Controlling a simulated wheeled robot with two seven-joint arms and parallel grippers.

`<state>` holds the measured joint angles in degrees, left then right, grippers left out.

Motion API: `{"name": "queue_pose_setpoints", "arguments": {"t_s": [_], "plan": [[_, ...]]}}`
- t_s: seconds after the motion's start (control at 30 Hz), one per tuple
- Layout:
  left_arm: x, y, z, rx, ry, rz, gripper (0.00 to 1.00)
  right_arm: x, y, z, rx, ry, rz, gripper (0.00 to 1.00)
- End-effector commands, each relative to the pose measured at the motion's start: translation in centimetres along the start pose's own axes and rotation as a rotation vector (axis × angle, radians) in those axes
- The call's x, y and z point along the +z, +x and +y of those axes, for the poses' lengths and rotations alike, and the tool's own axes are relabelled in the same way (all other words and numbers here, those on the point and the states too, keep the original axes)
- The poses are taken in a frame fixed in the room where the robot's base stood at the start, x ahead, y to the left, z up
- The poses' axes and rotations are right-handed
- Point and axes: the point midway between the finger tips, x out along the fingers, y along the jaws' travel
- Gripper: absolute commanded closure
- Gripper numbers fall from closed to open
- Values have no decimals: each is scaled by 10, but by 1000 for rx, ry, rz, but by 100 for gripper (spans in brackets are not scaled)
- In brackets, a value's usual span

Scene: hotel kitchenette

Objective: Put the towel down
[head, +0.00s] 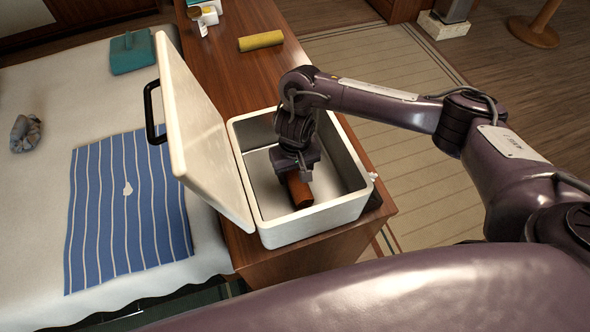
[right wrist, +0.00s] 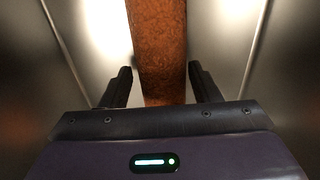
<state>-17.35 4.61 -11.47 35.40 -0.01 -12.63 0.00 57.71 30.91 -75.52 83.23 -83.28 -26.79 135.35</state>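A rust-brown rolled towel (head: 299,192) is inside the white open-lidded box (head: 306,229), with its near end showing below my right gripper (head: 293,172). In the right wrist view the towel (right wrist: 160,50) runs between the two fingers of my right gripper (right wrist: 160,82). The fingers stand apart, with a narrow gap showing on each side of the towel. The gripper reaches down into the box from above. The towel's far end is hidden by the gripper in the head view. My left gripper is not in view.
The box's lid (head: 200,128) with a black handle stands raised on the left. The box sits near the end of the wooden counter (head: 235,65). A yellow roll (head: 261,41) lies farther back. A blue striped cloth (head: 127,215) lies on the bed at left.

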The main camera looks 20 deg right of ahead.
Motion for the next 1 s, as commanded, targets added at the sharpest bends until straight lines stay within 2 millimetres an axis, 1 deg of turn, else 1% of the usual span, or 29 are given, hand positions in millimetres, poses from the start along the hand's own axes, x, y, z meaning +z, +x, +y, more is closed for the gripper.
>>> {"name": "queue_pose_setpoints", "arguments": {"t_s": [0.03,0.1,0.37,0.47,0.57,0.73,0.9,1.0], "plan": [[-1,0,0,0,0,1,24,0,0,0,0,0,0,37],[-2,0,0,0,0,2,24,0,0,0,0,-1,0,28],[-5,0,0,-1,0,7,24,0,-1,0,-1,-1,0,28],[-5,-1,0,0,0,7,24,-1,-7,0,-1,-2,2,28],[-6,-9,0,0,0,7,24,-2,-22,0,0,-3,5,28],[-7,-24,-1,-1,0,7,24,-2,-60,1,2,-3,7,28],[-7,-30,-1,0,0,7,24,-2,-93,0,1,-4,7,28],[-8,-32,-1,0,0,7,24,-1,-107,0,1,-2,5,28]]}}
